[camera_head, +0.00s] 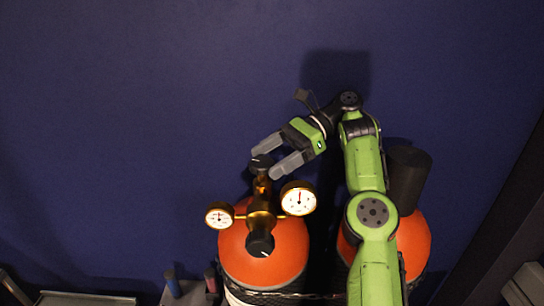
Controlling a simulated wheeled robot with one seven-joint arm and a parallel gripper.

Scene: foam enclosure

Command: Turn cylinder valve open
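An orange gas cylinder (285,262) stands upright at the bottom centre with a brass regulator (262,203) on top. A small dark valve knob (261,163) is at the far end of the brass fitting. A larger black knob (260,243) is at its near end. My green and black gripper (265,161) reaches in from the upper right. Its two grey fingers are spread apart, with the tips on either side of the dark valve knob as seen from here. I cannot tell whether they touch it or are level with it.
Two round gauges, a left one (219,215) and a right one (299,198), flank the regulator close to my fingers. A second orange cylinder (415,245) with a black cap (408,178) stands beside my arm. The blue surface behind is clear.

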